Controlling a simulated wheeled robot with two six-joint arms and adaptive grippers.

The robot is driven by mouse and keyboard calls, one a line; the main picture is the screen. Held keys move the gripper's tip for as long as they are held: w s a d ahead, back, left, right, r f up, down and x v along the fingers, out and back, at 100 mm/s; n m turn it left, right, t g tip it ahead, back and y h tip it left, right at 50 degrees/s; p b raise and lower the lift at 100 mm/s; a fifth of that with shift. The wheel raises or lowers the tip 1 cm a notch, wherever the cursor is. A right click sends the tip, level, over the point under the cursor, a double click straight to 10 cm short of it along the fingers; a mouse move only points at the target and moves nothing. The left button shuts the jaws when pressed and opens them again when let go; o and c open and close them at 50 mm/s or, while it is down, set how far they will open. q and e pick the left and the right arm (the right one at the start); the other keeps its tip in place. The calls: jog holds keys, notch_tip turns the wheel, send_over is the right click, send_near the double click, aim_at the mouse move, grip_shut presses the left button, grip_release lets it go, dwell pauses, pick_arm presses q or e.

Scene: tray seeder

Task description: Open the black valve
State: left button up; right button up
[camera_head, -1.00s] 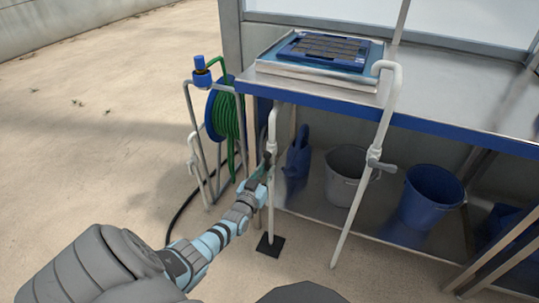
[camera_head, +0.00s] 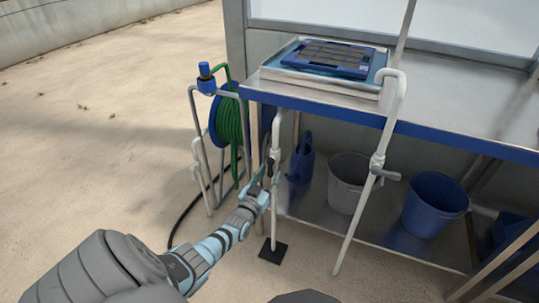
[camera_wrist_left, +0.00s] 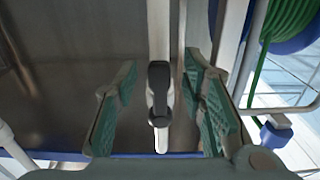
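The black valve has a dark lever handle (camera_wrist_left: 159,84) on a pale fitting against a white upright pipe, seen in the middle of the left wrist view. In the head view the valve (camera_head: 271,165) is small and partly hidden by my gripper, on the white pipe (camera_head: 274,222) left of the bench. My left gripper (camera_head: 264,181) is open at the valve. In the left wrist view its green-padded fingers (camera_wrist_left: 160,72) stand on either side of the handle, with visible gaps. My right gripper is not in view.
A hose reel with green hose (camera_head: 229,122) stands left of the pipe. A second white pipe with a grey valve lever (camera_head: 387,175) rises to the right. A metal bench (camera_head: 440,85) holds a blue seed tray (camera_head: 325,58). Buckets (camera_head: 436,203) sit on the lower shelf.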

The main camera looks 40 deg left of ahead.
pick_arm(q)
jog(key=v, duration=1.2)
